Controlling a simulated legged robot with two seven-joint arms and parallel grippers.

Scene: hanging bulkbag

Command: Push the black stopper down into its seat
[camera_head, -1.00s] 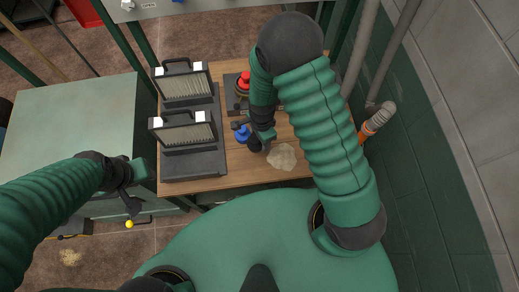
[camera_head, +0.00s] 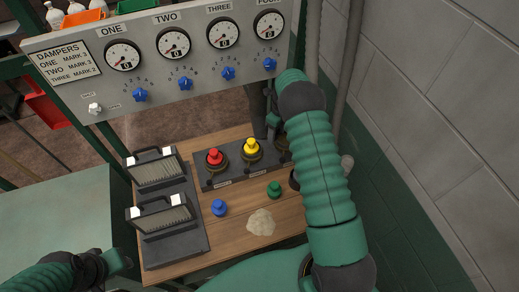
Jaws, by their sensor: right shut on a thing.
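My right gripper (camera_head: 274,123) reaches down at the right end of the dark seat block (camera_head: 228,180), beside a third seat (camera_head: 283,144) partly covered by my arm. It is shut on a dark thing, taken as the black stopper; its outline blends with the dark fingers, and I cannot tell whether it touches the seat. A red stopper (camera_head: 214,157) and a yellow stopper (camera_head: 251,146) stand in the other two visible seats. My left gripper (camera_head: 117,261) is at the lower left, over the green cabinet's edge; its jaws are not clear.
A blue stopper (camera_head: 219,208), a green stopper (camera_head: 274,189) and a pale powder heap (camera_head: 261,222) are on the wooden table (camera_head: 231,235). Two framed filters (camera_head: 156,170) stand at its left. A gauge panel (camera_head: 160,70) overhangs the back. A wall is right.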

